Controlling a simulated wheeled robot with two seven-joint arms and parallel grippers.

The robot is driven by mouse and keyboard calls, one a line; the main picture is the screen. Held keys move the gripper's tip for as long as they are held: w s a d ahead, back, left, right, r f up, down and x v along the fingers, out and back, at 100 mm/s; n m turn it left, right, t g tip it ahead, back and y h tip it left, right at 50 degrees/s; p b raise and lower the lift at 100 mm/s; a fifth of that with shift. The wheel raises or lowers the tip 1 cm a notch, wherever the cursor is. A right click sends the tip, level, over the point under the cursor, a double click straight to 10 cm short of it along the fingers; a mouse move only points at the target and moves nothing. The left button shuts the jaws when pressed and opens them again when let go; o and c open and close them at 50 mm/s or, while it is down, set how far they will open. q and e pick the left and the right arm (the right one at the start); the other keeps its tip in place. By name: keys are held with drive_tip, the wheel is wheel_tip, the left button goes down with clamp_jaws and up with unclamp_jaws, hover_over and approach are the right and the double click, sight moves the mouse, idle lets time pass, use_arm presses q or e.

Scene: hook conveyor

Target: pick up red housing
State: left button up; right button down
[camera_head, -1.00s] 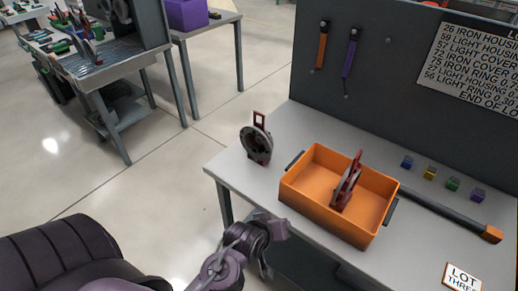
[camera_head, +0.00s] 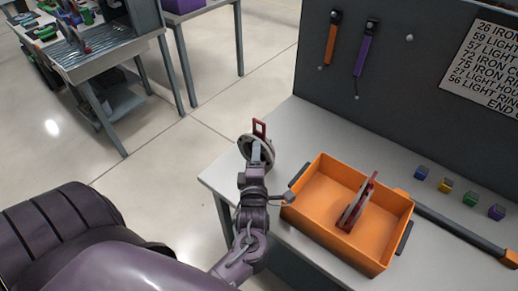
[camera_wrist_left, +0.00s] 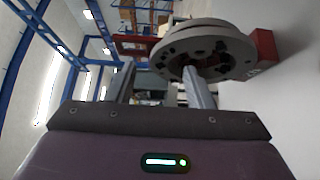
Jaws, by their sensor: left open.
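A red housing with a grey round disc (camera_head: 245,142) stands upright on the table's far left corner, its red handle (camera_head: 259,127) on top. My left gripper (camera_head: 256,158) is right in front of it and hides part of the disc. In the left wrist view my left gripper (camera_wrist_left: 160,82) is open. The disc (camera_wrist_left: 205,45) is ahead of the right finger, which overlaps it; I cannot tell whether they touch. A red block (camera_wrist_left: 264,52) shows at the disc's right. A second red housing (camera_head: 358,204) stands tilted in the orange bin (camera_head: 318,222). My right gripper is not in view.
The bin stands on the grey table (camera_head: 285,118), right of my left gripper. Small coloured blocks (camera_head: 445,185) and a dark bar (camera_head: 460,232) lie to the right. A dark panel (camera_head: 390,110) rises behind the table.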

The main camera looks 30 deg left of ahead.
use_arm(q)
drive_tip(key=p+x, duration=0.1)
drive_tip(key=x, duration=0.4)
drive_tip(key=shift+a+f+p, duration=0.15)
drive_tip(key=shift+a+p, duration=0.05)
drive_tip(key=shift+p, duration=0.1)
drive_tip(key=c, duration=0.5)
clamp_jaws()
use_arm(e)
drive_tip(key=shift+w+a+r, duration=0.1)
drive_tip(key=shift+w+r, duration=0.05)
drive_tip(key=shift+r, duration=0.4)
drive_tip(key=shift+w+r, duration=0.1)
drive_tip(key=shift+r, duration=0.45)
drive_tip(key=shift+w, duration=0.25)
